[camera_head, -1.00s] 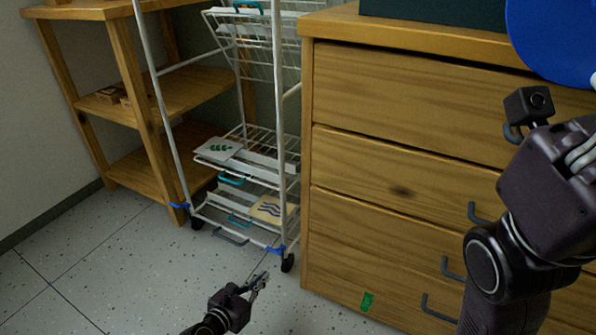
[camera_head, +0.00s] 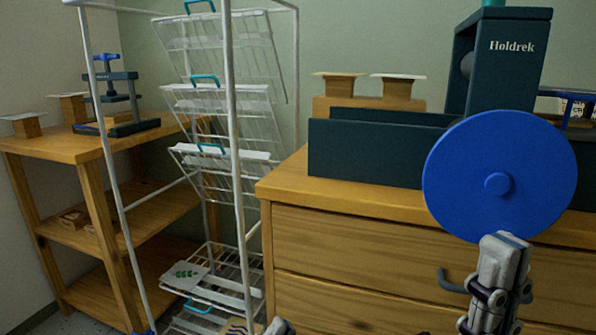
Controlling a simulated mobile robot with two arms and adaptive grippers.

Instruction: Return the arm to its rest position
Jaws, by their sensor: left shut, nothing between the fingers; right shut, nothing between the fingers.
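My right gripper (camera_head: 507,245) points upward at the lower right, in front of the lower edge of a blue disc (camera_head: 460,180). Its fingers are together with nothing between them; I cannot tell whether it touches the disc. Only the tip of my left gripper (camera_head: 281,327) shows at the bottom edge, below the wire drying rack (camera_head: 233,150) and left of the wooden drawer cabinet (camera_head: 340,240). It is shut and empty. The rest of both arms is mostly out of view.
A dark press marked Holdrek (camera_head: 515,45) stands on the cabinet. A wooden shelf unit (camera_head: 75,145) stands at the left with a small blue-handled press (camera_head: 125,100) on top. A sheet with green leaves (camera_head: 184,276) lies low in the rack.

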